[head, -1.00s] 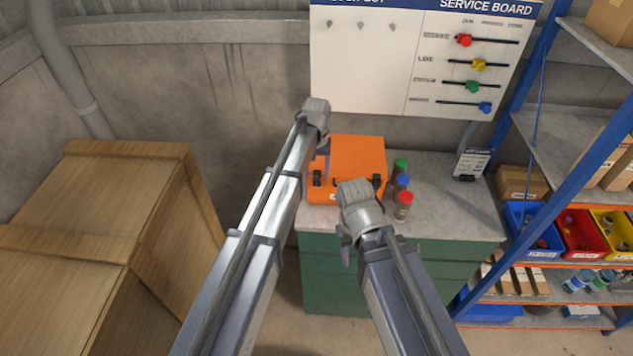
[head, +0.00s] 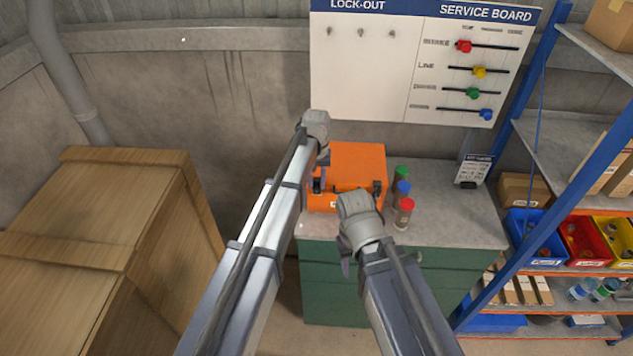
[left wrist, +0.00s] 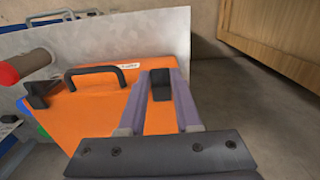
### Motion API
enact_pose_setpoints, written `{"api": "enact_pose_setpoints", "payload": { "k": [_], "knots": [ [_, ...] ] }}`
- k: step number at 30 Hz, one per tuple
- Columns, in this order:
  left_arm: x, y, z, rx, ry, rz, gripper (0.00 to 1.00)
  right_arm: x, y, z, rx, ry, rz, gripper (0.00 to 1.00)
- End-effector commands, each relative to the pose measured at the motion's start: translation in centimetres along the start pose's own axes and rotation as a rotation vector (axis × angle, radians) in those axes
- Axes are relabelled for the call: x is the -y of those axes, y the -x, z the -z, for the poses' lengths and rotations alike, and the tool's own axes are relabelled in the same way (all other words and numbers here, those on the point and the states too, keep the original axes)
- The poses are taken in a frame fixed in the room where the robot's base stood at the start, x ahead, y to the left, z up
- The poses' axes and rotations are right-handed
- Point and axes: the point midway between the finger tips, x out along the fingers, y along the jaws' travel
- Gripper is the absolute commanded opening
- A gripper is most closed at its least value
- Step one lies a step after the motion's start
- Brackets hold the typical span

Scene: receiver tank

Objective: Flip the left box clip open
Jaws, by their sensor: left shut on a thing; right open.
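The orange box (head: 356,160) sits on the grey top of a green cabinet, its front toward me. Its left clip (head: 317,185) is a dark piece on the front; in the left wrist view this dark clip (left wrist: 160,86) sits between my finger ends. My left gripper (head: 323,163) is shut on it. The left wrist view shows both purple fingers (left wrist: 161,80) at its sides. The right clip (head: 377,188) is dark and free, and also shows in the left wrist view (left wrist: 40,94). My right gripper (head: 346,264) is open, in front of the cabinet, its fingers partly hidden.
Bottles with green (head: 401,172), blue (head: 403,187) and red (head: 407,205) caps stand right of the box. A wooden crate (head: 110,215) stands left, shelving (head: 565,160) right. The black box handle (left wrist: 95,74) is down.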

Motion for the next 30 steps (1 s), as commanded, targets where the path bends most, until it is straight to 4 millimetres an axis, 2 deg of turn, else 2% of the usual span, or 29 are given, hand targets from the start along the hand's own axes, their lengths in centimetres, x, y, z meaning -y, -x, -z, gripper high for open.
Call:
{"api": "enact_pose_setpoints", "payload": {
  "k": [11,17,23,30],
  "knots": [
    [0.0,0.0,-0.1,-0.005,0.0,0.0,0.0,0.0,0.0,0.0,0.0,0.0,0.0,0.5],
    [0.0,-0.3,-0.9,-0.064,0.0,0.0,0.0,0.0,-0.3,0.0,0.0,0.001,0.0,0.5],
    [0.1,-0.9,-2.2,-0.204,-0.001,0.001,0.0,0.1,-1.3,0.1,0.0,0.002,0.0,0.5],
    [0.1,-2.0,-3.7,-0.431,-0.002,0.001,0.0,0.4,-4.0,0.2,0.0,0.007,-0.002,0.5]
  ]
}}
